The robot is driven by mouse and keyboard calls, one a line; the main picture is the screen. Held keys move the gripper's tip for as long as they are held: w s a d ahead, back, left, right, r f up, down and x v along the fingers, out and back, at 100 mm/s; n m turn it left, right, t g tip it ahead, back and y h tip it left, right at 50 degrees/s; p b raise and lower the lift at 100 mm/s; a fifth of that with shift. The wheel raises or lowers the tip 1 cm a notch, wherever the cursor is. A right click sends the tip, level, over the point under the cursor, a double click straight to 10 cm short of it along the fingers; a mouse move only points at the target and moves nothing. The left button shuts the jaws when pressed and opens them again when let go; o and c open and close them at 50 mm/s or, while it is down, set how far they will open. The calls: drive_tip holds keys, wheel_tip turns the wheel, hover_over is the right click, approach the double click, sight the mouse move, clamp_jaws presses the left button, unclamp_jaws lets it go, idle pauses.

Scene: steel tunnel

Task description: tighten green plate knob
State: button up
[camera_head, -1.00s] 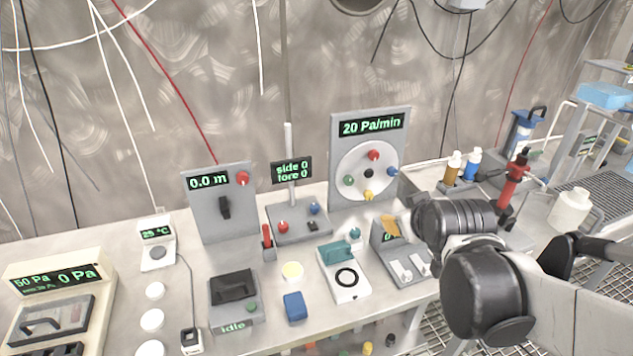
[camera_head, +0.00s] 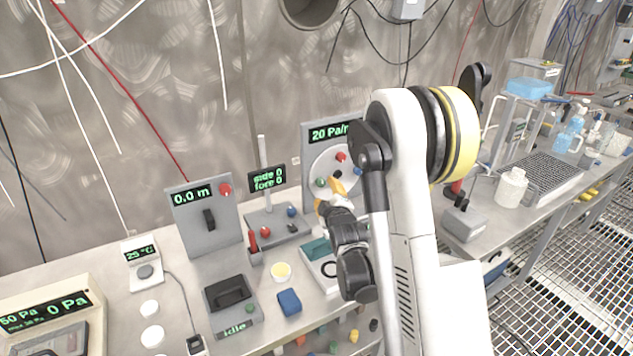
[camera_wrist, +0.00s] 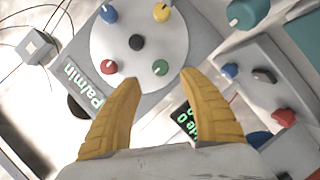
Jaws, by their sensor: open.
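The green knob (camera_head: 320,182) sits at the left of the round white plate (camera_head: 324,167) on the upright grey panel marked 20 Pa/min. In the wrist view the green knob (camera_wrist: 160,67) is near the plate's rim, just beyond and between my gripper's yellow fingertips (camera_wrist: 160,80). My gripper (camera_head: 330,194) is open, in front of the panel. Red (camera_wrist: 109,66), black (camera_wrist: 137,42), yellow (camera_wrist: 161,12) and blue (camera_wrist: 108,13) knobs share the plate. I see no finger clearly touching the green knob. My arm hides the panel's right side in the head view.
The side/fore display (camera_head: 268,178) and its control box (camera_head: 276,226) stand left of the panel. A 0.0 m panel (camera_head: 205,218) is further left. A blue block (camera_head: 289,302) and a dark-topped box (camera_head: 230,296) lie nearer the front. A teal knob (camera_wrist: 248,12) is at upper right in the wrist view.

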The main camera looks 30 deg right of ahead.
sight(322, 184)
drive_tip(key=b+x, duration=0.1)
drive_tip(key=x, duration=0.5)
drive_tip(key=shift+w+f+b, duration=0.2)
drive_tip(key=shift+b, duration=0.15)
drive_tip(key=shift+w+d, duration=0.2)
drive_tip(key=shift+w, duration=0.4)
clamp_jaws()
